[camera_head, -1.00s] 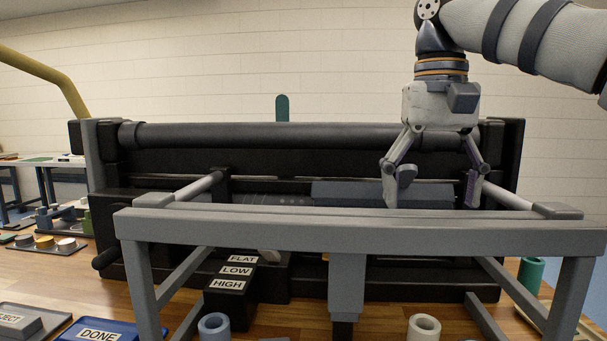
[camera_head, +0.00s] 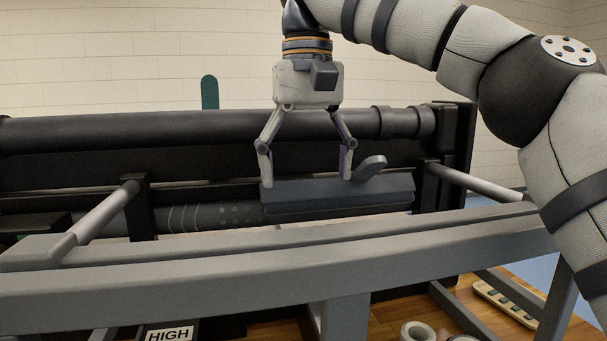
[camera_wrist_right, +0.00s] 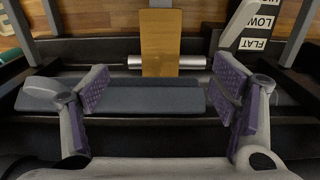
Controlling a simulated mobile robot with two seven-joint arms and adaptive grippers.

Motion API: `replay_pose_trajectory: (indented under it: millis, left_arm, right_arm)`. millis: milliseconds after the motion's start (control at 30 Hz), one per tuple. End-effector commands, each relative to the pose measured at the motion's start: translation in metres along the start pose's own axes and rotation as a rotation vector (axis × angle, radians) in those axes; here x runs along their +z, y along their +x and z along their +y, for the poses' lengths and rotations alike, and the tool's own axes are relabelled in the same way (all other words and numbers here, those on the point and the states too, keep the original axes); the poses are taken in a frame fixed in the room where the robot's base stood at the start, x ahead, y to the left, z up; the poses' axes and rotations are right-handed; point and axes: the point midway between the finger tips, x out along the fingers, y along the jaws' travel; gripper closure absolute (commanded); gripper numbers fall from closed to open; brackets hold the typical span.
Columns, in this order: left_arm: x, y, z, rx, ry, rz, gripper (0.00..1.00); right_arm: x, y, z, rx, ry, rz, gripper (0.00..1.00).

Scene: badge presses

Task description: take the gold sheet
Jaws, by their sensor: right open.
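A narrow gold sheet (camera_wrist_right: 160,42) shows in the right wrist view, lying across a shiny silver roller at the front of the press. In the head view I cannot make it out; the grey front rail blocks that area. My right gripper (camera_head: 307,178) is over the blue-grey bar of the press, its fingers apart. In the right wrist view the open gripper (camera_wrist_right: 163,92) has nothing between its purple pads; the gold sheet is beyond the fingertips, roughly centred between them. My left gripper is not in view.
The blue-grey bar (camera_head: 385,193) lies under the gripper. A long dark roller (camera_head: 180,128) runs behind it. A grey frame rail (camera_head: 200,270) crosses in front. A "HIGH" label (camera_head: 170,335) and a pale ring (camera_head: 417,331) are below. A green tab (camera_head: 210,92) stands behind.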

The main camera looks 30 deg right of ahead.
Motion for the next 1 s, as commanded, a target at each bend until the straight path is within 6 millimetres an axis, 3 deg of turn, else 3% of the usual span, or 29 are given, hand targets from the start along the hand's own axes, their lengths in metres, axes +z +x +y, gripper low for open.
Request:
replay_pose_trajectory:
  millis: [167, 600, 800, 1000]
  left_arm:
    - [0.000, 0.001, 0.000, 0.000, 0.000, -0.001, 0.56]
    - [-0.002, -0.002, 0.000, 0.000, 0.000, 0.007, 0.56]
    - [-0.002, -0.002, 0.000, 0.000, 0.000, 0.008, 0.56]
    - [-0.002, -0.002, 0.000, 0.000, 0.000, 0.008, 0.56]
  right_arm:
    - [0.000, 0.021, 0.001, 0.002, -0.002, -0.004, 0.20]
    - [0.001, 0.102, 0.001, 0.001, -0.001, -0.001, 0.20]
    - [0.001, 0.119, 0.000, -0.001, 0.000, 0.000, 0.20]
    - [0.000, 0.120, 0.000, 0.000, 0.000, 0.000, 0.20]
